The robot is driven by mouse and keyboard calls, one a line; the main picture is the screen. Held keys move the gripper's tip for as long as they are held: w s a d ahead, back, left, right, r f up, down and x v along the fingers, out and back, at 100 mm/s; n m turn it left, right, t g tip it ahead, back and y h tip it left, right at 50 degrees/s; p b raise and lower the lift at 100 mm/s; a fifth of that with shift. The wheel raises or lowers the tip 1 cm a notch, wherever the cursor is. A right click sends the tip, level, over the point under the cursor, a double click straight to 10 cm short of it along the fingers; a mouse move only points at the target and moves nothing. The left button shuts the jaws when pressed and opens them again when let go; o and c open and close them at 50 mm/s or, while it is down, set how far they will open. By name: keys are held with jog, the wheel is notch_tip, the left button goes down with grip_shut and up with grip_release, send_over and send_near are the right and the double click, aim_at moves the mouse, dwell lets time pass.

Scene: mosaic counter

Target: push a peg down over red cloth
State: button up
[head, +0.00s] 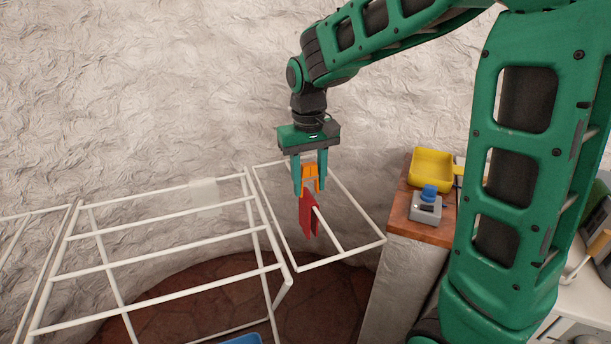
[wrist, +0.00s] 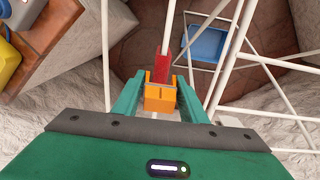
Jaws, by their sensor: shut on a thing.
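The red cloth (head: 307,217) hangs over a white bar of the drying rack's (head: 352,250) right wing in the head view. It also shows in the wrist view (wrist: 162,64), beyond the peg. The orange peg (head: 310,171) is between my gripper's fingers, upright, just above the cloth's top edge. In the wrist view the peg (wrist: 160,98) covers the near end of the cloth. My gripper (head: 310,187) points down and is shut on the peg. I cannot tell whether the peg's legs straddle the cloth and bar.
A wooden-topped counter (head: 400,222) stands to the right, with a yellow tray (head: 432,170) and a grey block with a blue knob (head: 427,203). A blue container (wrist: 207,45) lies on the floor below the rack.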

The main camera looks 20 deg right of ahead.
aim_at(309, 195)
jog(key=shift+f, duration=2.3)
